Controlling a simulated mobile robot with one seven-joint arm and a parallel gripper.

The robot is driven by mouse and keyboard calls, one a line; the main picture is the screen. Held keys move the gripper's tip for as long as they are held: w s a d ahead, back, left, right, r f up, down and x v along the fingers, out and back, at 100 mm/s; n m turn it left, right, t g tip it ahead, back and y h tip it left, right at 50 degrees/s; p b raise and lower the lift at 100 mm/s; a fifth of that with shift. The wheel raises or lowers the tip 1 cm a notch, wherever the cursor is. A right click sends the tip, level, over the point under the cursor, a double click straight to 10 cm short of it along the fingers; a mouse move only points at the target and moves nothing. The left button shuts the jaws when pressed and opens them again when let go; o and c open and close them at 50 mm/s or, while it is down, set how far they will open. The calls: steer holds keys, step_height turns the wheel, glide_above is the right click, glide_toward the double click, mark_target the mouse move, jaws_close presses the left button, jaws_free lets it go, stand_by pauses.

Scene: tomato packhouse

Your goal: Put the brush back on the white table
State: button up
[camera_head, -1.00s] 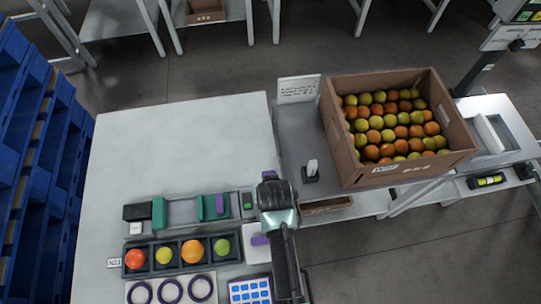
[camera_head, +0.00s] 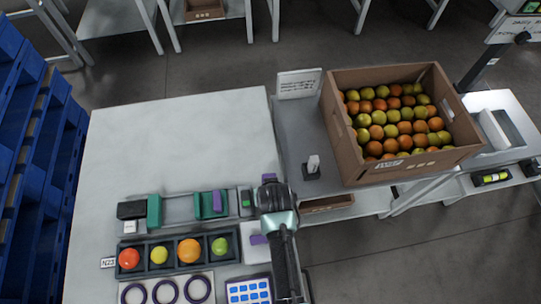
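The white table (camera_head: 180,135) fills the left half of the head view. My gripper (camera_head: 271,188) is seen from above at the table's right edge. Its fingers are hidden under my wrist, so I cannot tell whether it is open or holds anything. A small purple piece (camera_head: 269,177) shows just beyond it; I cannot tell whether this is part of my gripper or of the brush. Another purple piece (camera_head: 258,239) lies over a white pad, partly hidden by my arm. I cannot clearly identify the brush.
A dark tray (camera_head: 173,268) with several coloured fruits, a card with purple rings (camera_head: 165,292) and green blocks (camera_head: 154,211) occupy the table's near part. Its far part is clear. A cardboard box of tomatoes (camera_head: 350,150) and a small white-topped stand (camera_head: 312,166) are on the right.

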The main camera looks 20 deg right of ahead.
steer(key=shift+f, duration=0.35)
steer(key=o, duration=1.3)
steer(key=shift+c, duration=0.2)
steer(key=shift+c, duration=0.2)
steer(key=shift+c, duration=1.4)
step_height(320, 180, up, 7)
steer(key=p, duration=0.7)
